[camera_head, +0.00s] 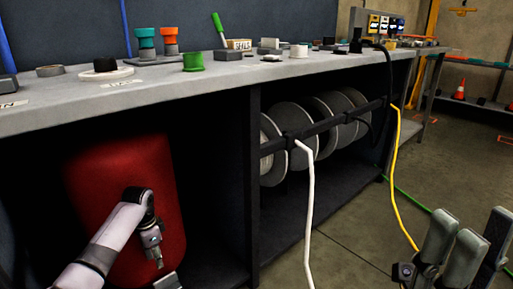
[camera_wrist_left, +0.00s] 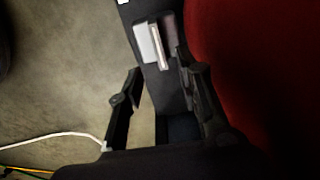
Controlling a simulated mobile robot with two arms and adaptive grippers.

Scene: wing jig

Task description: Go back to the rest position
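My left gripper (camera_wrist_left: 160,66) is open in the left wrist view, with its two dark fingers well apart and nothing seen held between them. In the head view my left arm reaches in from the lower left, in front of the red tank (camera_head: 125,205) under the workbench. The red tank also fills the right side of the left wrist view (camera_wrist_left: 260,60). My right gripper (camera_head: 467,240) is at the lower right of the head view, above the floor. Its grey fingers stand apart and look empty.
The workbench (camera_head: 225,83) runs across the head view with small parts on top. Cable reels (camera_head: 293,120) hang below it. A white cable (camera_head: 309,200) and a yellow cable (camera_head: 398,200) hang in front. Pale blocks (camera_wrist_left: 153,44) lie beyond my left fingers. Floor is open at right.

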